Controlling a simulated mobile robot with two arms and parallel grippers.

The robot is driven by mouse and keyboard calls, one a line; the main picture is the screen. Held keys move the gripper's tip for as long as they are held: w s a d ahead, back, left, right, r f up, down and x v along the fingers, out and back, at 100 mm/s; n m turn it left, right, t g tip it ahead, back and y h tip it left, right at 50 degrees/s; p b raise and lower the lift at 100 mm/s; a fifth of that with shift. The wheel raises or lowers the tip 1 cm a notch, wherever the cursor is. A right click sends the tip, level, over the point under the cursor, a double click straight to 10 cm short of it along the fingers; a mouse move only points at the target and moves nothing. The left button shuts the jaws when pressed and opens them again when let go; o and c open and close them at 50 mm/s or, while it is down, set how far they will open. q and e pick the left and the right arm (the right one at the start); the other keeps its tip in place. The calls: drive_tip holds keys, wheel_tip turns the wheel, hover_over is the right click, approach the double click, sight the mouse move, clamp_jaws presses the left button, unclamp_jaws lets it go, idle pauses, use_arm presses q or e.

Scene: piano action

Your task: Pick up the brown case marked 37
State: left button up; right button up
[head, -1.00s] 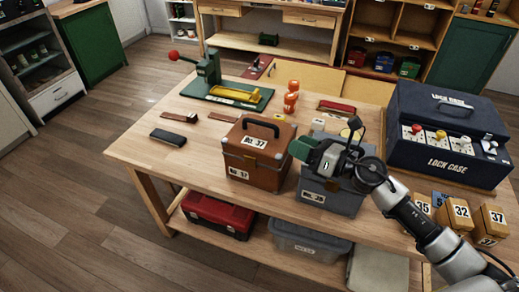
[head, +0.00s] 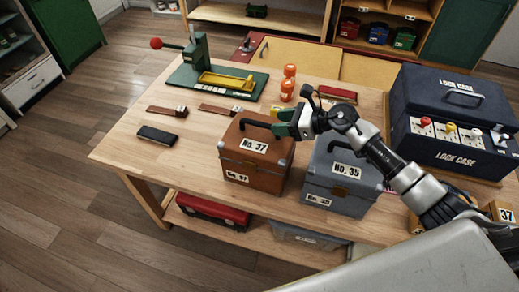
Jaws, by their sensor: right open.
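The brown case (head: 252,172) marked No. 37 stands upright on the wooden table, with a black handle (head: 258,124) on its lid. My right gripper (head: 282,125) is open, with its green-tipped fingers at the right end of that handle. From this angle I cannot tell whether the handle lies between the fingers or just behind them. The gripper hides part of the handle's right end. My left gripper is not in view.
A grey case (head: 339,182) marked No. 35 stands close on the right, under my right forearm. A dark blue lock case (head: 450,112) is farther right.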

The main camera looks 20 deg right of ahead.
sight(265, 124)
drive_tip(key=p+x, duration=0.2)
drive_tip(key=x, duration=0.2)
drive_tip(key=shift+w+a+p, duration=0.15)
drive_tip(key=shift+a+p, duration=0.1)
drive_tip(key=shift+p, duration=0.05)
drive_tip(key=shift+w+a+f, duration=0.1)
drive_tip(key=shift+a+f, duration=0.1)
drive_tip(key=shift+a, duration=0.05)
drive_tip(key=shift+w+f, duration=0.1)
drive_tip(key=shift+c, duration=1.5)
clamp_jaws()
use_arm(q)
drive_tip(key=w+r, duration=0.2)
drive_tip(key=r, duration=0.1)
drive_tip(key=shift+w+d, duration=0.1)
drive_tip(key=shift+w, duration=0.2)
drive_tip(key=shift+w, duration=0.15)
use_arm(e)
drive_tip(key=shift+w, duration=0.1)
